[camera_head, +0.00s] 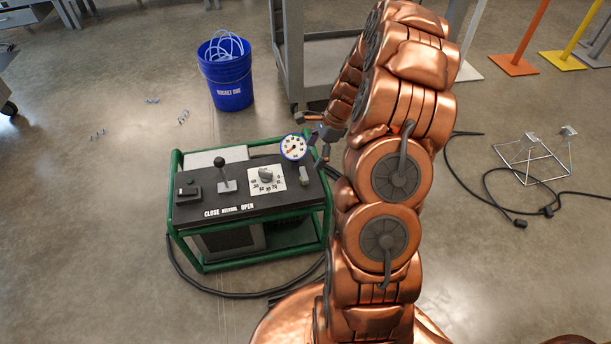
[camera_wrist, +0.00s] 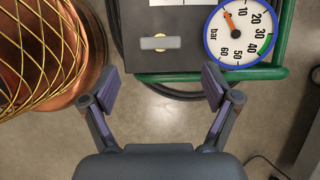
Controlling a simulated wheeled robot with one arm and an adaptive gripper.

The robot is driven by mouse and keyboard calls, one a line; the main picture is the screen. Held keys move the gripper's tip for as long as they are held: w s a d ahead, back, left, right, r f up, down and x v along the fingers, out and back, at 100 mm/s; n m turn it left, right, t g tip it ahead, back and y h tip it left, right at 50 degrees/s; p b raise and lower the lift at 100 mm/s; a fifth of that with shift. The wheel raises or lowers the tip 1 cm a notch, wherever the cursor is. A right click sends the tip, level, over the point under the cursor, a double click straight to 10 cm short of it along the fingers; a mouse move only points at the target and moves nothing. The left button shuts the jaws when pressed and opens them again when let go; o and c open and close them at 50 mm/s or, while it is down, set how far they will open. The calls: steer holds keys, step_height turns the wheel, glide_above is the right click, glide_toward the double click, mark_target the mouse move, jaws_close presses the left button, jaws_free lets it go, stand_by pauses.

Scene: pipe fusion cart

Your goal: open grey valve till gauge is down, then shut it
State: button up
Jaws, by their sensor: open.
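The grey valve (camera_wrist: 160,43) shows in the wrist view as a short grey bar handle on a brass base, set on the dark panel. It lies beyond my open fingertips, roughly centred between them and not touched. The round gauge (camera_wrist: 238,32) has a blue rim and white face; its orange needle points up-left, near the low end before the 10 mark. The gauge also shows in the head view (camera_head: 294,147). My gripper (camera_wrist: 160,88) is open and empty; in the head view it is beside the cart's right end, partly hidden by my arm.
The green-framed cart (camera_head: 190,255) carries a black lever (camera_head: 225,182), a rotary dial (camera_head: 266,174) and a small black box (camera_head: 188,191). A blue bucket (camera_head: 228,85) stands behind. Black cables (camera_head: 470,187) lie on the floor. A wire stand (camera_head: 530,160) is at right.

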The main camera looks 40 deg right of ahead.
mark_target(304, 173)
steer(key=shift+b+x, duration=0.7)
steer(key=shift+x, duration=3.2)
steer(key=shift+d, duration=0.1)
steer(key=c, duration=1.1)
